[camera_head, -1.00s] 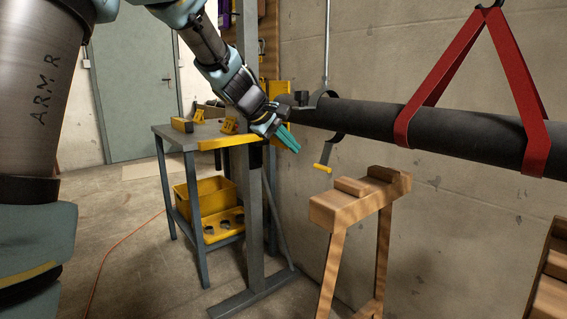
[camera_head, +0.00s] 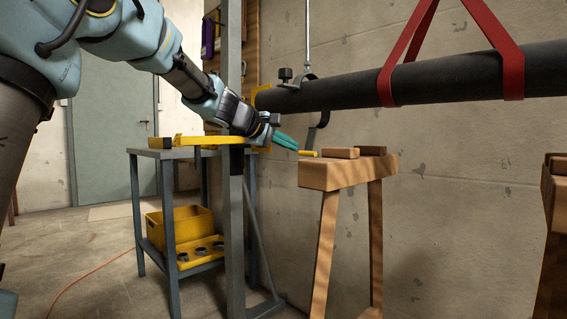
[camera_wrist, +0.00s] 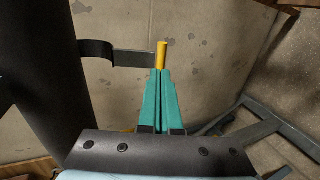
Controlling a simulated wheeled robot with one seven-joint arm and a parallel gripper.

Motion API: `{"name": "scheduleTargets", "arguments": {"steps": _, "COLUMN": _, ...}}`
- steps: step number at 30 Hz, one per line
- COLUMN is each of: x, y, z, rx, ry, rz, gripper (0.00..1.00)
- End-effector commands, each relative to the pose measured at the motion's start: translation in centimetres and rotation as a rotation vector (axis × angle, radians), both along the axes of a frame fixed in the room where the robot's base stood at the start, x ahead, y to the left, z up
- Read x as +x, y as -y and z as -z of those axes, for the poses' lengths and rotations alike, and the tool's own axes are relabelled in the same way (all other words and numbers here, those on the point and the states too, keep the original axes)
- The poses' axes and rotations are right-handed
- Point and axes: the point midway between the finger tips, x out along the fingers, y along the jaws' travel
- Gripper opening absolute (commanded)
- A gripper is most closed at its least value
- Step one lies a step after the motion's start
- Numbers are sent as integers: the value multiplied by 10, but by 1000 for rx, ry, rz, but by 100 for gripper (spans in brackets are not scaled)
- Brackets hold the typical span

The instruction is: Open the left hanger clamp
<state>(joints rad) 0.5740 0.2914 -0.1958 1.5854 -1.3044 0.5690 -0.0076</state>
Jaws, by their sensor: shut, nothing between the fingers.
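The left hanger clamp (camera_head: 318,118) is a dark strap around the left end of the black pipe (camera_head: 350,88), below a thin rod. Its lower strap hangs down below the pipe and ends in a yellow-tipped handle (camera_head: 309,153). A dark knob (camera_head: 285,74) stands at the clamp's top. In the wrist view, the strap (camera_wrist: 97,50) runs right from the pipe (camera_wrist: 38,70) to the yellow tip (camera_wrist: 162,54). My gripper (camera_head: 297,149) has teal fingers, shut and empty. Its fingertips (camera_wrist: 161,72) are right at the yellow tip; I cannot tell if they touch.
A red sling (camera_head: 398,75) holds the pipe farther right. A wooden trestle (camera_head: 330,176) stands below the pipe, close to my fingertips. A grey upright post (camera_head: 235,210) and a workbench with a yellow bin (camera_head: 180,226) stand to the left. The wall is close behind.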

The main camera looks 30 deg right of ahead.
Motion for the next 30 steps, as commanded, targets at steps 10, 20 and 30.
{"name": "scheduleTargets", "arguments": {"steps": 10, "x": 5, "y": 24, "z": 27, "rx": -144, "ry": 26, "rz": -1, "gripper": 0}}
{"name": "scheduleTargets", "arguments": {"steps": 20, "x": 10, "y": 55, "z": 39, "rx": -157, "ry": 30, "rz": 2, "gripper": 0}}
{"name": "scheduleTargets", "arguments": {"steps": 30, "x": 19, "y": 98, "z": 46, "rx": -155, "ry": 30, "rz": 1, "gripper": 0}}
